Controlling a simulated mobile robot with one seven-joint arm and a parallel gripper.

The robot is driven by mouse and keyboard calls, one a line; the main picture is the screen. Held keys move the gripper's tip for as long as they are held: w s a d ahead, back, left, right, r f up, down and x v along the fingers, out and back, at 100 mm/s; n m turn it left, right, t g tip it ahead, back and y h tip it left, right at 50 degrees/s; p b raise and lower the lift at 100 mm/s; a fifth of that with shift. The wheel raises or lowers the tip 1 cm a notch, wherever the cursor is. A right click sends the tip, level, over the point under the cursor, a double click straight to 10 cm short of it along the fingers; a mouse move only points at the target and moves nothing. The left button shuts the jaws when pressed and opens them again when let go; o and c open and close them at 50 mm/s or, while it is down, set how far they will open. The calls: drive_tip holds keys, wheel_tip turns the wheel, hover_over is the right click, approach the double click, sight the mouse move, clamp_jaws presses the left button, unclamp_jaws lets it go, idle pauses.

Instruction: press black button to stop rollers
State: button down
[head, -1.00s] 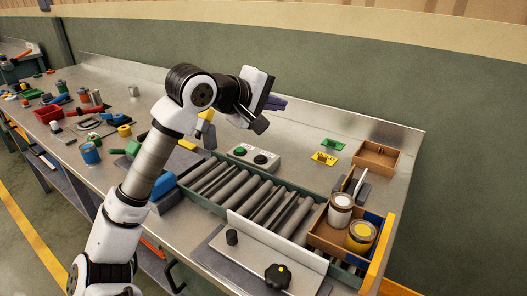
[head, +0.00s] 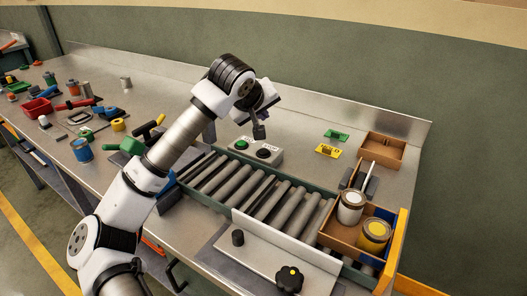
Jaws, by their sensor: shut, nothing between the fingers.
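A grey control box (head: 254,150) stands on the steel bench behind the rollers. It carries a green button (head: 241,145) on the left and the black button (head: 263,153) on the right. The rollers (head: 268,200) lie in a green-sided conveyor in front of the box. My gripper (head: 260,133) points down just above and behind the control box, close to the black button. Its fingers look shut and hold nothing. I cannot tell whether the fingertips touch the box.
A wooden tray with two paint cans (head: 350,207) sits at the conveyor's right end. A yellow card (head: 327,150), a green card (head: 337,135) and an empty wooden box (head: 384,150) lie behind. Tools and a blue can (head: 82,150) crowd the bench's left.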

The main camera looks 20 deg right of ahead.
drive_tip(key=b, duration=0.4)
hover_over(262, 153)
wheel_tip(262, 153, down, 7)
drive_tip(key=shift+f, duration=0.55)
drive_tip(key=shift+f+b, duration=0.1)
drive_tip(key=shift+b, duration=0.25)
idle(1.1)
drive_tip(key=shift+f+b, duration=0.3)
drive_tip(key=shift+b, duration=0.3)
drive_tip(key=shift+f+b, duration=0.45)
drive_tip(key=shift+b, duration=0.05)
idle(0.6)
drive_tip(key=shift+r, duration=0.1)
drive_tip(key=shift+r+p, duration=0.3)
drive_tip(key=shift+r, duration=0.45)
drive_tip(key=shift+r+p, duration=1.2)
drive_tip(key=shift+r, duration=1.35)
